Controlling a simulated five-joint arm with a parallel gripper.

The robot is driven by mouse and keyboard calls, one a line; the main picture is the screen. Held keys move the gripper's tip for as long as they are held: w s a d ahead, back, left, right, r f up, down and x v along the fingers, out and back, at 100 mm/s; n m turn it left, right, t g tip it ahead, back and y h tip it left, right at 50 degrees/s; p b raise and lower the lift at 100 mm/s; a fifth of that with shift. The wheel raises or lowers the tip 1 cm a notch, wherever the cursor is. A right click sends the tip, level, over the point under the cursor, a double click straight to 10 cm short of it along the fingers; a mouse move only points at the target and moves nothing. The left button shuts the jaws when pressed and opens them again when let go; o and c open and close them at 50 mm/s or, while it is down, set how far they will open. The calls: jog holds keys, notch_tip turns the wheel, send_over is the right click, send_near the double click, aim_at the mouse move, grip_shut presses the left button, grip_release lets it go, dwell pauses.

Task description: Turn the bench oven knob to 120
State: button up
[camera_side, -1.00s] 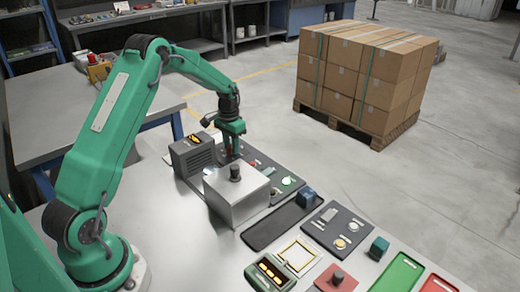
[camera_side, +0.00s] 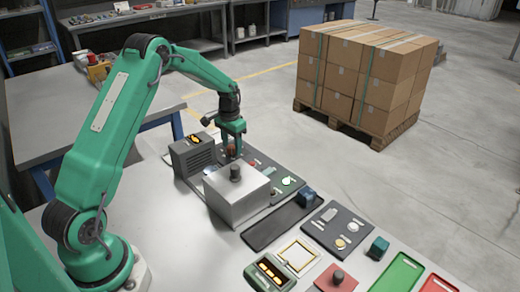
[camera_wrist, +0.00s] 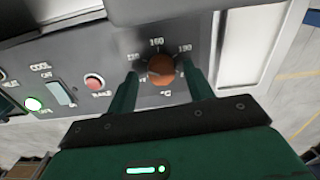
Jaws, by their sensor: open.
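The orange-brown round knob (camera_wrist: 161,68) sits on a dark control panel (camera_wrist: 118,50) under a printed dial. The dial shows 160 above the knob and 190 to its upper right; the label to its left is too blurred to read surely. I cannot make out where the knob points. My green gripper (camera_wrist: 160,85) is open, with one finger on each side of the knob and small gaps between. In the side view my gripper (camera_side: 232,152) reaches down over the panel, behind a silver box (camera_side: 237,202), and the knob shows between the fingers.
A dark vented box (camera_side: 192,157) stands close left of my gripper. A pallet of cartons (camera_side: 360,75) stands on the floor beyond.

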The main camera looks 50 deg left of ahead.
aim_at(232, 148)
jog(key=shift+r, duration=3.75)
jog(key=shift+d+r, duration=0.1)
jog(key=shift+s+d+r, duration=0.1)
jog(key=shift+d+r, duration=0.05)
jog(key=shift+r, duration=0.1)
jog(key=s+d+r+t, duration=0.3)
jog(key=s+d+r, duration=0.8)
jog(key=d+r, duration=0.25)
jog(key=s+d+t, duration=0.1)
jog(key=s+d, duration=0.2)
jog(key=s, duration=0.5)
jog(key=s+d+r+t, duration=0.1)
jog(key=s+d, duration=0.3)
jog(key=s, duration=0.4)
jog(key=shift+s+d+m, duration=0.15)
jog(key=shift+s+m, duration=0.2)
jog(key=shift+m, duration=0.05)
